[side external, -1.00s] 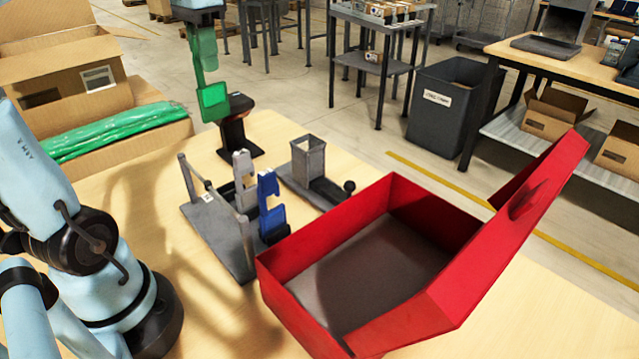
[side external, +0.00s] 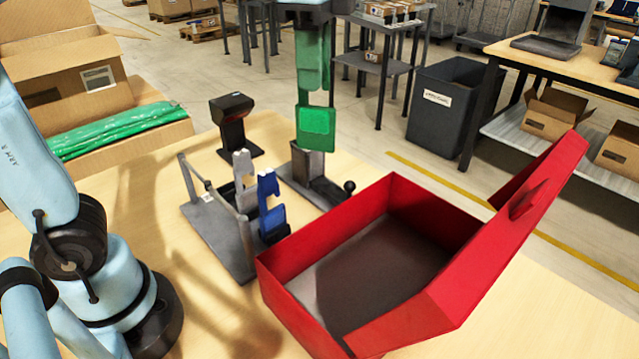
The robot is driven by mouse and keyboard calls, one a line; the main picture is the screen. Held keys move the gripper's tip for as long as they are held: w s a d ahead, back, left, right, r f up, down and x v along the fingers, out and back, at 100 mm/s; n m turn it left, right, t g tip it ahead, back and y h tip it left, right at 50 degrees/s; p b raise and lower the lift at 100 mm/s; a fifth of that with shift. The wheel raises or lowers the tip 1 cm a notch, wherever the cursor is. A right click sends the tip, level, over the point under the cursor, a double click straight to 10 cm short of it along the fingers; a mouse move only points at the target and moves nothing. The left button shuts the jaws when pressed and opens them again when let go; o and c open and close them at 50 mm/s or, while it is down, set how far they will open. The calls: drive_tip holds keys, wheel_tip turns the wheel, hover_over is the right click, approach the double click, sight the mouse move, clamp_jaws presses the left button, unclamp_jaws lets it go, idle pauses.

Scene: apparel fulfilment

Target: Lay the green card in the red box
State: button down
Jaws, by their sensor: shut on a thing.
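My gripper (side external: 315,92) shows in the side external view with green fingers pointing down. It is shut on the green card (side external: 316,128), which hangs upright below the fingers. The card is in the air, in front of the grey metal holder as seen here, and up and left of the red box. The red box (side external: 300,318) stands open on the table, with its lid (side external: 490,255) tilted up on the right. Its dark grey floor looks empty.
A grey rack (side external: 232,232) holds a blue card (side external: 269,200) and a whitish card (side external: 243,172). A grey holder with a black knob (side external: 349,188) stands behind the box. A black scanner (side external: 233,124) stands behind the rack. An open carton (side external: 70,75) is at left.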

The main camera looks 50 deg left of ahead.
drive_tip(key=s+d+m, duration=0.5)
drive_tip(key=d+m, duration=0.1)
drive_tip(key=d, duration=0.6)
wheel_tip(320, 180, down, 21)
drive_tip(key=shift+a, duration=0.2)
drive_tip(key=shift+w+f, duration=0.1)
drive_tip(key=c, duration=1)
unclamp_jaws()
wheel_tip(320, 180, up, 12)
drive_tip(key=shift+r, duration=0.1)
